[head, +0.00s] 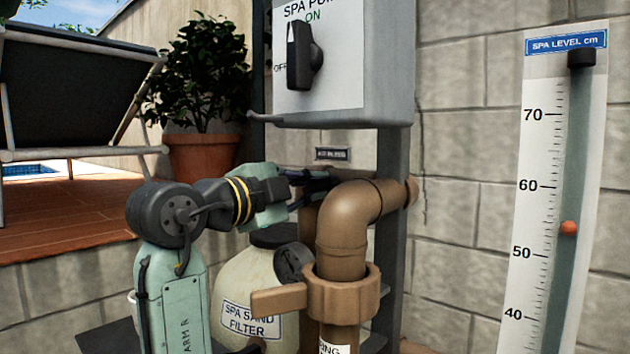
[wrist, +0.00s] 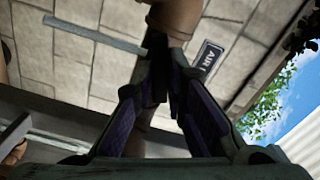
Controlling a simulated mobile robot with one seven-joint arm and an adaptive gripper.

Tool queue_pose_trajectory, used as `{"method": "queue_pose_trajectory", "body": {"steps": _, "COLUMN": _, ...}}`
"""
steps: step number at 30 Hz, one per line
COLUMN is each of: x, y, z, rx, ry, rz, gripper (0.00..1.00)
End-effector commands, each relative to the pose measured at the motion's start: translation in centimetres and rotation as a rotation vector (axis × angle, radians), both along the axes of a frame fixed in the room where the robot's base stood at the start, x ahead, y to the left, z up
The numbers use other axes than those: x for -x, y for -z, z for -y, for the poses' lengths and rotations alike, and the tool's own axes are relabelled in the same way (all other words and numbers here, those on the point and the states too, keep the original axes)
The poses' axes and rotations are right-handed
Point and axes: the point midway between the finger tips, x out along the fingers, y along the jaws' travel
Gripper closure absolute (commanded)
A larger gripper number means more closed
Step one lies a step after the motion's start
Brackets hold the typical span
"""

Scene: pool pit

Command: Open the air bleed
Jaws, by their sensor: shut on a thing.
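A small dark label (head: 332,154) is fixed on the wall behind the pipes; in the wrist view the label (wrist: 207,62) begins with "AIR". My gripper (head: 322,182) reaches from the left to just below that label, behind the top of the brown pipe (head: 342,232). In the wrist view my gripper's (wrist: 160,82) dark fingers close together at the end of a brown pipe part (wrist: 175,18). The air bleed itself is mostly hidden between the fingers, so its turn position cannot be told.
A brown valve handle (head: 280,301) sticks out left, low on the pipe. A cream sand filter (head: 235,300) stands behind my arm. The grey spa pump box (head: 385,60) with a black knob (head: 303,55) hangs above. A level gauge (head: 556,200) stands right, its orange float near 54.

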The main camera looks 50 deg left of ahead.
Motion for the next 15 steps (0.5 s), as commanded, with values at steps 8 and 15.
{"method": "queue_pose_trajectory", "body": {"steps": 8, "x": -0.06, "y": -0.27, "z": 0.04, "rx": 0.472, "ry": 0.004, "rz": 0.052, "gripper": 1.00}}
{"method": "queue_pose_trajectory", "body": {"steps": 15, "x": -0.10, "y": -0.34, "z": 0.05, "rx": 0.885, "ry": 0.003, "rz": 0.097, "gripper": 1.00}}
